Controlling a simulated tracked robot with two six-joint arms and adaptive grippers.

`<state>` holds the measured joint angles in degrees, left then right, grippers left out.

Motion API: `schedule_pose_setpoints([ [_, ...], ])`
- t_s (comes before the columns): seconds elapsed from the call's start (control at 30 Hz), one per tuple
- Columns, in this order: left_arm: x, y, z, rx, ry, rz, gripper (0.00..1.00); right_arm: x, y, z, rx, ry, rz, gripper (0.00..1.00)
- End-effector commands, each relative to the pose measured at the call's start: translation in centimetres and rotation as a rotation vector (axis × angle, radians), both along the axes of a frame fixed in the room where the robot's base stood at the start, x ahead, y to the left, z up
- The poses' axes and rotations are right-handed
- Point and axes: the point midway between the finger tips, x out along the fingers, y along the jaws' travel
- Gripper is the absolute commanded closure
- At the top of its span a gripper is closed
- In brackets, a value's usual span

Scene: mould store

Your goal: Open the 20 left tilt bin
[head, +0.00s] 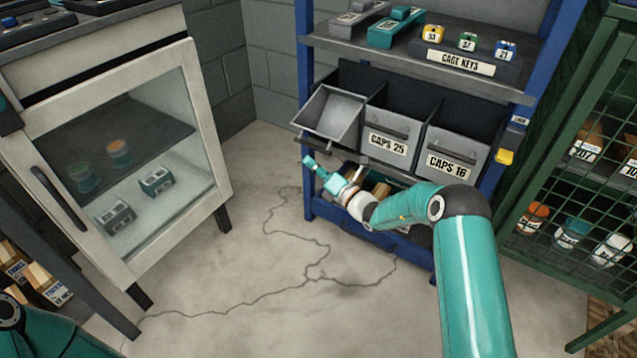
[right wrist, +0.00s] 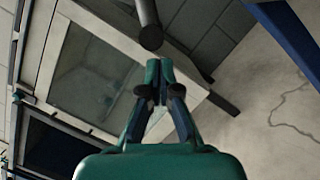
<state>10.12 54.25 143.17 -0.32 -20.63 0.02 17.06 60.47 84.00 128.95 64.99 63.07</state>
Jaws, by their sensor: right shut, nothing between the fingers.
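The left tilt bin (head: 335,112) of the row is tipped out, with its open top and empty-looking inside showing. Its front face and label are turned away, so I cannot read a 20 on it. A dark bar (head: 308,137) shows at its front edge. My right gripper (head: 308,161) is shut and empty, just below the bin's front, apart from it as far as I can tell. In the right wrist view its closed fingers (right wrist: 158,72) point toward a dark round bar (right wrist: 149,25), which may be the bin's handle. My left gripper is not in view.
Bins CAPS 25 (head: 387,145) and CAPS 16 (head: 450,158) are closed beside it. A CAGE KEYS shelf (head: 420,70) is above. A glass-door cabinet (head: 130,160) stands left and a green mesh cage (head: 575,190) right. The floor (head: 260,270) between is clear.

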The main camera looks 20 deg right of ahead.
Motion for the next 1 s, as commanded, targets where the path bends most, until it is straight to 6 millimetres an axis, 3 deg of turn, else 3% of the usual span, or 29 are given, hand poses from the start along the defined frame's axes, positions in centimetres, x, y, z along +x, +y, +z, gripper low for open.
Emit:
schedule_pose_setpoints([
  [0.57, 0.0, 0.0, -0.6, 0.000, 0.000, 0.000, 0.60, 0.9, -1.2, 1.1, 0.000, 0.003, 0.002, 1.00],
  [0.83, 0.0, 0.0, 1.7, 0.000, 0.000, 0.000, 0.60, 0.6, -1.6, 2.6, 0.062, 0.051, -0.001, 1.00],
  [1.0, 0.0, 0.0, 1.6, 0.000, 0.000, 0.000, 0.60, 0.6, -1.9, 2.3, 0.073, 0.060, -0.003, 1.00],
])
